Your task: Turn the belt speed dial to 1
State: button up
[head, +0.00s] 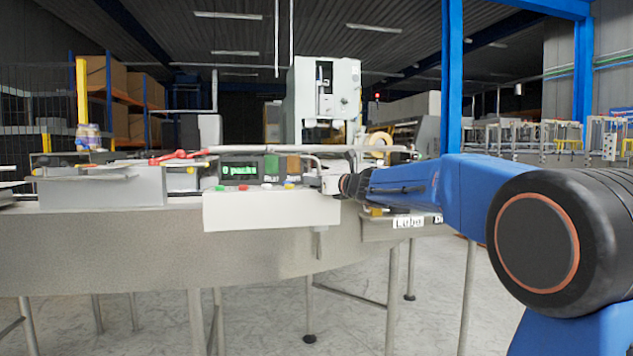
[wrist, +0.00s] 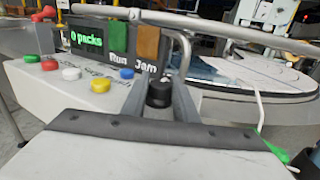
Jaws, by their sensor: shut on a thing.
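The belt speed dial (wrist: 159,94) is a small black knob on the grey control panel, seen in the wrist view. My gripper (wrist: 160,98) has its two fingers on either side of the dial and is shut on it. In the head view my gripper (head: 330,182) reaches the right end of the white control box (head: 270,211), and the dial is hidden there. The dial's marks and its present setting cannot be read.
Red, white, yellow and blue buttons (wrist: 71,73) sit left of the dial. A display (head: 240,170) reads "0 packs", beside green and amber lamps (wrist: 148,42). A metal rail (wrist: 215,32) runs above the panel. A grey machine (head: 325,95) stands behind.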

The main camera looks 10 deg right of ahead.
jog(key=shift+w+f+n+g+y, duration=0.1)
jog(key=shift+f+n+g+y, duration=0.3)
jog(key=shift+y, duration=0.3)
jog(key=shift+d+n+g+y, duration=0.1)
jog(key=shift+n+g+y, duration=0.4)
jog(key=shift+n+y, duration=0.4)
jog(key=n+g+y, duration=0.3)
jog(key=g+y, duration=0.1)
jog(key=n+g+y, duration=0.1)
jog(key=n+g, duration=0.2)
jog(key=g, duration=0.1)
jog(key=n+g+y, duration=0.2)
jog(key=n+g, duration=0.1)
jog(key=g, duration=0.1)
jog(key=shift+y, duration=0.3)
jog(key=shift+g, duration=0.5)
jog(key=o, duration=1.1)
jog(key=shift+c, duration=0.2)
jog(key=shift+r, duration=0.2)
jog(key=s+d, duration=0.2)
jog(key=d, duration=1.5)
